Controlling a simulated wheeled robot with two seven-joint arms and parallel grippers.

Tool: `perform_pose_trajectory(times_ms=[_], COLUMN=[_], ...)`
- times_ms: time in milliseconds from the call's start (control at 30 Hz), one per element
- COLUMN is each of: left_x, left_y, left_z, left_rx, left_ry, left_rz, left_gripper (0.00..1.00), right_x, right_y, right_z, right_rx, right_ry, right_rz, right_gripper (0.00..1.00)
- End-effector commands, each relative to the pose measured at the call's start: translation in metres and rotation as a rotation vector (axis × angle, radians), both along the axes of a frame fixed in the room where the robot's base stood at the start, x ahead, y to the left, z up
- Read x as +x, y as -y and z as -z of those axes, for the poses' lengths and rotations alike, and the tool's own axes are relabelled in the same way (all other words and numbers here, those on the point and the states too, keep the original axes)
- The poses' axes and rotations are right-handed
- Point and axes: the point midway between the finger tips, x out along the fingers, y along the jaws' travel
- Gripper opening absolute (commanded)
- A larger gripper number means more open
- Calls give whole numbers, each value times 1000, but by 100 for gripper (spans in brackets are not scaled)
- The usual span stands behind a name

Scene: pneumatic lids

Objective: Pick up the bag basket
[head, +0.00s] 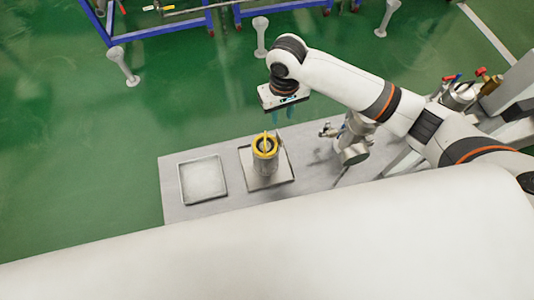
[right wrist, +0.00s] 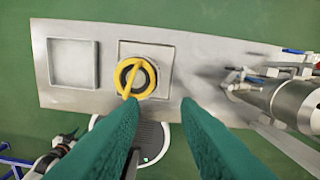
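The bag basket (head: 265,147) has a yellow ring top with a yellow handle bar and a grey body below. It stands upright on the right-hand square plate (head: 283,174) of the metal table. In the right wrist view the basket's yellow ring (right wrist: 149,84) shows from above, with the handle across it. My right gripper (head: 284,110) is above the table, beyond the basket in the head view, and not touching it. In the right wrist view its two green fingers (right wrist: 158,105) are apart with nothing between them. My left gripper is not in view.
An empty shallow square tray (head: 203,180) is left of the basket on the metal table (head: 175,207). Metal valves and piping (head: 352,140) stand at the table's right, and also show in the right wrist view (right wrist: 285,97). Blue frames (head: 165,28) stand on the green floor behind.

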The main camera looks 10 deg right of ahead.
Motion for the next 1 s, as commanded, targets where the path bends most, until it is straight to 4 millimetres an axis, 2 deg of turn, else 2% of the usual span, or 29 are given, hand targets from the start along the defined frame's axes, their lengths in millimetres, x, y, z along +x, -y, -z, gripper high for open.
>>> perform_pose_trajectory(times_ms=[33,200,467,700,833,1000], left_x=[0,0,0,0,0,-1], left_y=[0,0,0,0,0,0], left_z=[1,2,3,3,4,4], left_rx=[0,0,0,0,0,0], left_ry=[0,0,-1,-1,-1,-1], left_rz=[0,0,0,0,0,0], left_gripper=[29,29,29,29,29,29], right_x=[-1,0,1,3,3,3], right_y=[1,0,0,-2,-2,-2], right_z=[11,40,60,96,105,106], right_rx=[-1,-1,0,-1,0,1], right_ry=[-2,0,4,3,5,6], right_rz=[2,3,3,3,3,2], right_gripper=[30,30,30,30,30,30])
